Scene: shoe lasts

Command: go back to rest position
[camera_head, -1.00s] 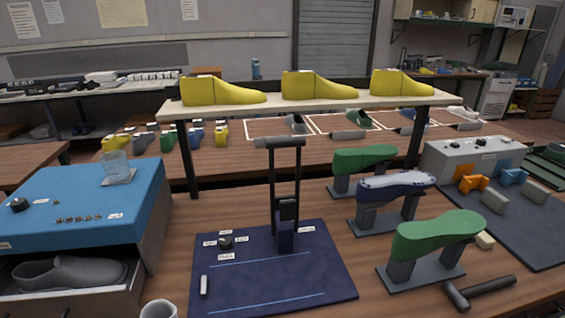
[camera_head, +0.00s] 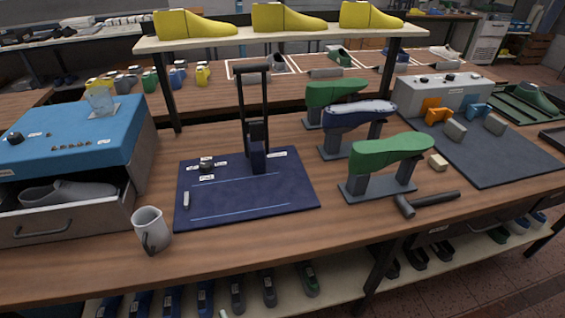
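My gripper is not in view in the head view, and no part of my arm can be made out. The workbench (camera_head: 300,222) fills the middle of the picture. On it lies a dark blue mat (camera_head: 235,203) with an upright black-handled press (camera_head: 256,120) and a small black knob (camera_head: 206,165). Green and blue-white shoe lasts sit on grey stands to the right of the mat: a front green last (camera_head: 392,153), a blue-white last (camera_head: 358,113) and a rear green last (camera_head: 336,92).
A grey mug (camera_head: 150,230) stands near the bench's front edge. A blue box (camera_head: 75,140) sits at left above an open drawer (camera_head: 75,215) holding a grey last. A hammer (camera_head: 425,203) lies at right. A raised shelf (camera_head: 290,37) carries yellow lasts.

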